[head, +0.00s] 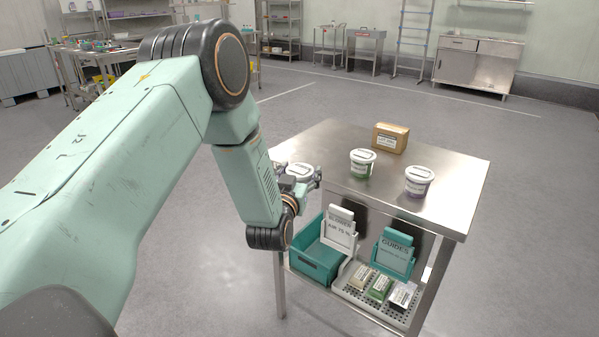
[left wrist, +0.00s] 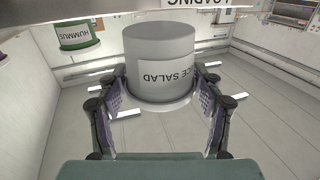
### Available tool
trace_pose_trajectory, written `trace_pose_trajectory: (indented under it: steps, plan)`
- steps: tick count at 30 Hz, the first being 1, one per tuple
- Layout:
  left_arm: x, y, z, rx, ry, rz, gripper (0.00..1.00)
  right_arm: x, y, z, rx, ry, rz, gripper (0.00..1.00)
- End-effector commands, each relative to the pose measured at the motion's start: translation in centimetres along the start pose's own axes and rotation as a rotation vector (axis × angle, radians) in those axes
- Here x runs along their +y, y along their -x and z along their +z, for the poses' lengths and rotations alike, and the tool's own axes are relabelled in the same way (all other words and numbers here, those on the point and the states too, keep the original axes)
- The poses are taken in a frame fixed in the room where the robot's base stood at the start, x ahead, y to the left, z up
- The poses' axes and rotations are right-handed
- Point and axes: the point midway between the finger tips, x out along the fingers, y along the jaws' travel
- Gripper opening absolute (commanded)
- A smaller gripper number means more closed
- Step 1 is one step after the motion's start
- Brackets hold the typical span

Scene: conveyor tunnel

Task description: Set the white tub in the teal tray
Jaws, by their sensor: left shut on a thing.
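The white tub (head: 299,170) shows in the head view at the left edge of the steel table, partly behind my left gripper (head: 306,181). In the left wrist view the tub (left wrist: 160,55) is pale grey-white, with a label ending in "SALAD". My left gripper (left wrist: 160,108) has a finger on each side of it and is shut on it. The teal tray (head: 316,262) is an open bin on the shelf below the table, partly hidden by a white sign. My right gripper is out of view.
On the steel table (head: 440,208) stand a green-banded tub (head: 363,170), a purple-banded tub (head: 419,187) and a cardboard box (head: 390,138). Below are a white sign (head: 340,232), a teal "GUIDES" sign (head: 394,256) and a pale perforated tray (head: 352,295) with small packs.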

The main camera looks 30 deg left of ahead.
Motion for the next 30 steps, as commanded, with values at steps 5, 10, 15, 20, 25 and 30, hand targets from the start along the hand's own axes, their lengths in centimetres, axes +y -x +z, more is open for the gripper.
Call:
trace_pose_trajectory:
  steps: [5,10,15,20,25,30]
  plan:
    - [0.0,0.1,-0.1,0.002,0.0,0.0,0.26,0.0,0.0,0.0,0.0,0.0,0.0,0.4]
    - [0.0,0.2,-0.1,0.002,0.0,0.0,0.12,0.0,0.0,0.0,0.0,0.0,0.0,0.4]
    - [0.0,0.1,-0.1,0.002,0.0,0.0,0.1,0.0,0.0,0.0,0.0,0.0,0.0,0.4]
    - [0.0,0.1,-0.3,0.003,0.001,0.0,0.1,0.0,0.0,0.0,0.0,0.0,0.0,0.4]
    - [2.3,1.3,-0.5,-0.002,0.001,0.106,0.1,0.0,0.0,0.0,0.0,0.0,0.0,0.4]
    - [5.9,5.7,0.7,-0.006,0.002,0.311,0.1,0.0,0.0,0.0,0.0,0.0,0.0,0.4]
